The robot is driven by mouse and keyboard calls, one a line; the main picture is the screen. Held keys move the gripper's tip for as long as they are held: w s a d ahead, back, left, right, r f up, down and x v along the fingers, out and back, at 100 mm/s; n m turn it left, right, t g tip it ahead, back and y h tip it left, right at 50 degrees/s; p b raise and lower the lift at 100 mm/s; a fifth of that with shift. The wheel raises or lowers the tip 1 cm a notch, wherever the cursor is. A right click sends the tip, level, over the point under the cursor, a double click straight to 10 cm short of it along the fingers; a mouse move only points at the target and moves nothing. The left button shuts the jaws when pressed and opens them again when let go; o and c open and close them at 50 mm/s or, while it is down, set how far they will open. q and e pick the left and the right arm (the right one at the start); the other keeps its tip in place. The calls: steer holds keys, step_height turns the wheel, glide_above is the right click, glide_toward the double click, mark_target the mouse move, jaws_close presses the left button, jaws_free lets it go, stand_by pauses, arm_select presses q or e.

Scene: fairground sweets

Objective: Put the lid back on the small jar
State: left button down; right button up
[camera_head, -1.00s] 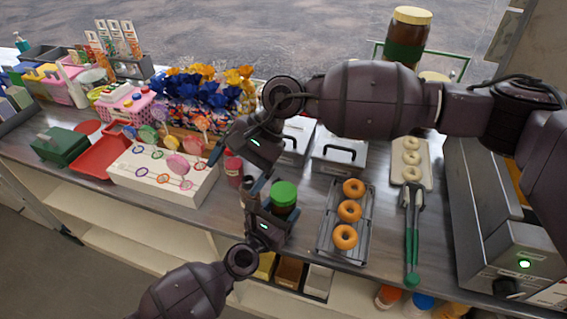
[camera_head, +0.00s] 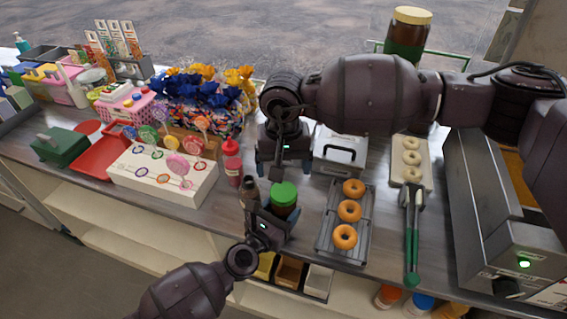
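The small jar (camera_head: 284,210) stands near the front edge of the counter, its dark body partly hidden by my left gripper. A green lid (camera_head: 284,192) sits on top of it and looks level; whether it is screwed down I cannot tell. My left gripper (camera_head: 272,212) has its fingers around the jar's body and appears shut on it. My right gripper (camera_head: 283,170) points down just behind and above the lid, fingers apart, with nothing between them. It does not touch the lid.
A tray of donuts (camera_head: 326,240) lies right of the jar, with green-handled tongs (camera_head: 411,240) beyond. A lollipop stand (camera_head: 160,185) is farther left. A metal bin (camera_head: 338,160) stands behind the donuts.

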mark_target(283, 191)
steer(key=shift+f, duration=3.95)
steer(key=shift+c, duration=0.3)
